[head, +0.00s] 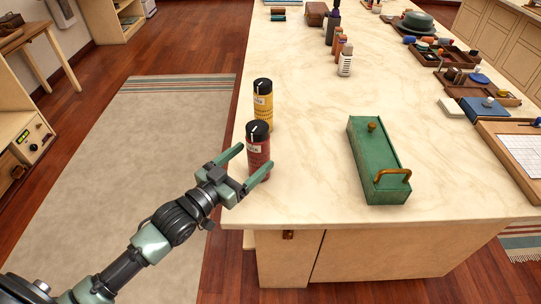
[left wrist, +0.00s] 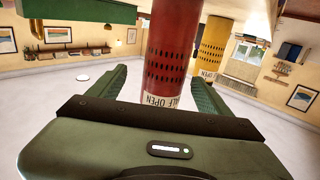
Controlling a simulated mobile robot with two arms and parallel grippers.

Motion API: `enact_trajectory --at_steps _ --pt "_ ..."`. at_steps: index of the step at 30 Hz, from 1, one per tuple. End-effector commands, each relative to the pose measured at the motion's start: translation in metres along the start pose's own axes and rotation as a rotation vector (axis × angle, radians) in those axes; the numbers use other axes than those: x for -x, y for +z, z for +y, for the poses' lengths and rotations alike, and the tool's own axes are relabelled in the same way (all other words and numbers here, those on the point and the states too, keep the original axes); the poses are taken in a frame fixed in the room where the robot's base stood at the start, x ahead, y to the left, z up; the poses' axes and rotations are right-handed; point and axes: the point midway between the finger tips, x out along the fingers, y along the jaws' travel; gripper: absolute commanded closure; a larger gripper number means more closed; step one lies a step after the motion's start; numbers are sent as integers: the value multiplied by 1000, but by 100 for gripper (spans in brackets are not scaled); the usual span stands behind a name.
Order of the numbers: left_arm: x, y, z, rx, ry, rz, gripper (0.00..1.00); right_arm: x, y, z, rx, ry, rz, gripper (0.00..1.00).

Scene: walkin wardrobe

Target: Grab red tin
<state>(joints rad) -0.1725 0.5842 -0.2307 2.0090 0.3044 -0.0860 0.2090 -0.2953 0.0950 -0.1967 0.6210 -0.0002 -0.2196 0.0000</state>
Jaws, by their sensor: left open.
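The red tin (head: 258,158), with a black cap and a pale label, stands upright near the front left corner of the counter. My left gripper (head: 246,165) is open, its two fingers reaching toward the tin from the front left. In the left wrist view the red tin (left wrist: 172,55) shows upside down between the open fingers (left wrist: 158,85), with a label reading "HALF OPEN". I cannot tell whether the fingers touch it. My right gripper is in neither view.
A yellow tin (head: 263,100) with a black cap stands just behind the red one. A green box (head: 372,150) with a brass handle lies to the right on the marble counter (head: 310,150). The counter between them is clear. Bottles and trays stand farther back.

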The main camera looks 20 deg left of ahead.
Motion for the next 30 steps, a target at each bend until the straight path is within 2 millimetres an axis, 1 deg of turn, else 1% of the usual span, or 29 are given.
enact_trajectory --at_steps 1,7,12,15,18,24,25,26,27,29,30 --pt "-6 -1 0 0 0 2 21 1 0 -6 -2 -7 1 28" --pt "-27 -4 -1 0 0 2 21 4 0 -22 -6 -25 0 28" --pt "-53 -12 -4 -1 -1 2 21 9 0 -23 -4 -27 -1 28" --pt "-65 -9 -3 0 0 1 21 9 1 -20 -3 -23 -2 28" --pt "-71 -8 -4 -1 -1 -1 21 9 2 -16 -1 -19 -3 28" --pt "-71 -8 -3 -1 0 -1 21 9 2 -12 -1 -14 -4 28" --pt "-71 -8 -3 -1 0 -1 24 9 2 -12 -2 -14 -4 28" --pt "-71 -8 -3 -1 0 -1 32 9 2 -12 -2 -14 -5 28" --pt "-71 -8 -3 -1 0 -1 43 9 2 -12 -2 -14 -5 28" --pt "-71 -8 -3 -1 0 -1 60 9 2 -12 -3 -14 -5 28" --pt "-71 -8 -3 -1 0 -1 71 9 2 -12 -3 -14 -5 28"
